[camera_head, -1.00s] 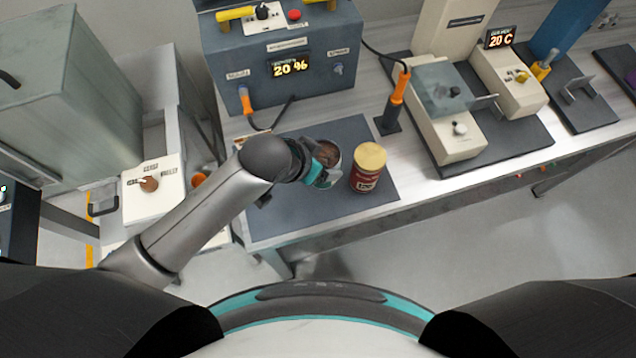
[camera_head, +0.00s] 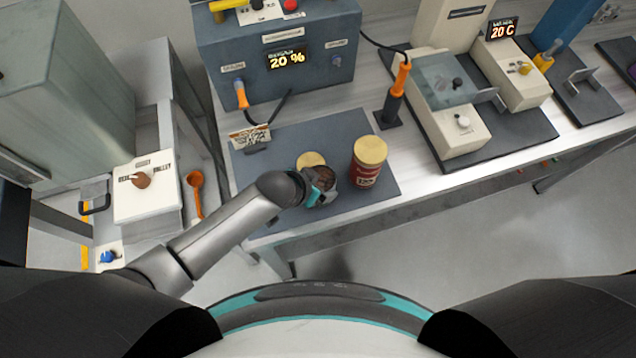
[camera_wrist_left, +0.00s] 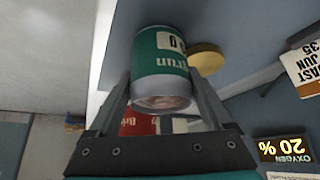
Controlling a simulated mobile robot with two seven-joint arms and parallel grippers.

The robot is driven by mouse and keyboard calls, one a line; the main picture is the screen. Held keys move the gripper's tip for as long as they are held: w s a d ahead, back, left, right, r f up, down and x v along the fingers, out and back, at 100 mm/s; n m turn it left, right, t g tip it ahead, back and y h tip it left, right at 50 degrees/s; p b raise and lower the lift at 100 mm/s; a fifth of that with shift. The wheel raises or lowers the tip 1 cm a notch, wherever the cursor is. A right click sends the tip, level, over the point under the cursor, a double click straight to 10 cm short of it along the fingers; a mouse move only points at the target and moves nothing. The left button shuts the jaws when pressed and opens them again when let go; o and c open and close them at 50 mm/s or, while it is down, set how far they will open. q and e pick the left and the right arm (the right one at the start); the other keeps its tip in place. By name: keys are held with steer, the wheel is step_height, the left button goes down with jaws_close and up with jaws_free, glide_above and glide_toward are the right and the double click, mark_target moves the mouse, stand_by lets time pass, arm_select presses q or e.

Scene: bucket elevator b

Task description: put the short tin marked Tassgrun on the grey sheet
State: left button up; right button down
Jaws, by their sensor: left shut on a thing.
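The short green tin (camera_wrist_left: 160,58) shows the letters "grun", upside down, in the left wrist view. My left gripper (camera_head: 318,190) is shut on it, with a finger on each side. In the head view the tin (camera_head: 325,177) shows a brown open top, partly hidden by the gripper. It is over the grey sheet (camera_head: 275,150), near its front edge; I cannot tell whether it touches. A flat gold disc (camera_head: 311,160) is just behind it, also visible in the left wrist view (camera_wrist_left: 207,57). My right gripper is out of view.
A taller red tin with a gold lid (camera_head: 368,160) stands on the sheet close to the right of my gripper. A small card (camera_head: 250,136) stands at the sheet's back left. A grey machine reading 20 % (camera_head: 280,62) stands behind.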

arm_select(q)
steer(key=o, duration=1)
steer(key=shift+f, duration=0.1)
steer(key=shift+c, duration=0.2)
steer(key=shift+s+a+r, duration=0.1)
steer(key=shift+r, duration=0.25)
steer(key=p+v, duration=0.3)
steer(key=v, duration=0.8)
steer(key=shift+r, duration=0.25)
steer(key=shift+s, duration=0.1)
